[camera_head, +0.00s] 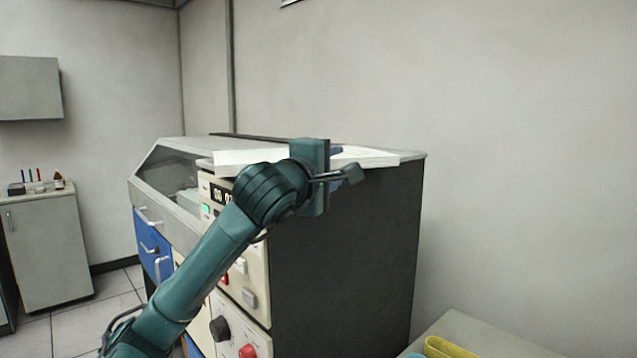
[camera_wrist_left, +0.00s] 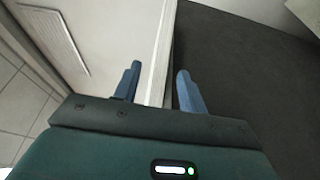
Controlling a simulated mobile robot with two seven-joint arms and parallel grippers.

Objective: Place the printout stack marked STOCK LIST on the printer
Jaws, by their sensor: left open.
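The printer (camera_head: 345,260) is a large cabinet with a dark side, a beige control front and a sloped glass cover. A white printout stack (camera_head: 245,157) lies at its top, partly hidden behind my left gripper. No STOCK LIST marking is readable. My left gripper (camera_head: 335,150) is at the top edge of the printer, beside the stack. In the left wrist view the blue fingers of my left gripper (camera_wrist_left: 157,75) are apart, on either side of a white layered edge (camera_wrist_left: 163,55) that looks like the stack's. I cannot tell whether they touch it. My right gripper is not in view.
A grey side cabinet (camera_head: 50,250) with small items on top stands at the left, under a wall cupboard (camera_head: 30,88). A yellow object (camera_head: 447,348) lies on a surface at the lower right. A plain wall is behind the printer.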

